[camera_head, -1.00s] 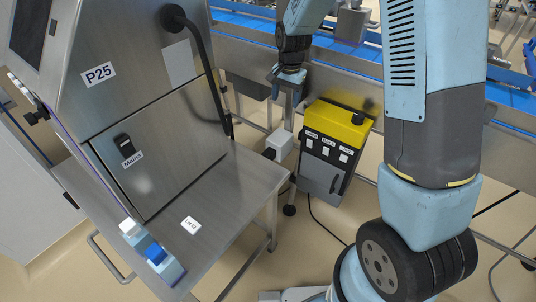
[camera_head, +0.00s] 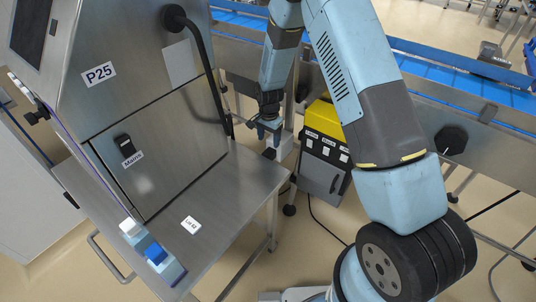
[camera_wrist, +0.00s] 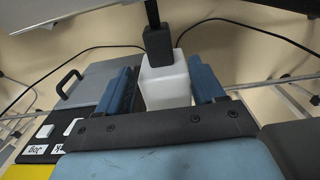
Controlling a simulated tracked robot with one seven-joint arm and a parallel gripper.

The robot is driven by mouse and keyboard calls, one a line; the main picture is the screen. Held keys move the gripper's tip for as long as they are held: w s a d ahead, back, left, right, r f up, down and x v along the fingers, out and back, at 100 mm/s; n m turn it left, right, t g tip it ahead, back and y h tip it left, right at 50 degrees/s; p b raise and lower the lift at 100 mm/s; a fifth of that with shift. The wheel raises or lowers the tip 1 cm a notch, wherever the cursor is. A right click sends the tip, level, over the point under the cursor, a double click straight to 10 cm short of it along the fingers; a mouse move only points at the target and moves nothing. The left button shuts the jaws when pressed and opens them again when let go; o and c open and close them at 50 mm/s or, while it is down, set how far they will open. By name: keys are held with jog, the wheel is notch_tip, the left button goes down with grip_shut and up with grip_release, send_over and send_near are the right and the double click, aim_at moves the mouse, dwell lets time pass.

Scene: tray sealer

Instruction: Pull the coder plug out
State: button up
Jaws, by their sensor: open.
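The coder plug looks to be the black block (camera_wrist: 158,46) with a dark cable, on the far end of a white box (camera_wrist: 166,82) in the wrist view. In the head view the dark plug (camera_head: 269,154) shows at the left side of the white box (camera_head: 284,146), partly under my gripper. My gripper (camera_head: 265,133) is open just above them. In the wrist view its two blue fingers (camera_wrist: 163,88) stand either side of the white box, with gaps. The plug is beyond the fingertips, and neither finger visibly touches it.
A grey cabinet with a yellow top (camera_head: 322,120) and labelled switches stands just right of the white box. The steel sealer (camera_head: 155,110) with its table (camera_head: 225,185) is at left. A blue conveyor (camera_head: 450,82) runs behind. Loose cables hang near the floor.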

aim_at(269, 151)
notch_tip(269, 151, down, 9)
jog(key=shift+f, duration=0.1)
dwell(0.3)
grip_shut()
dwell(0.6)
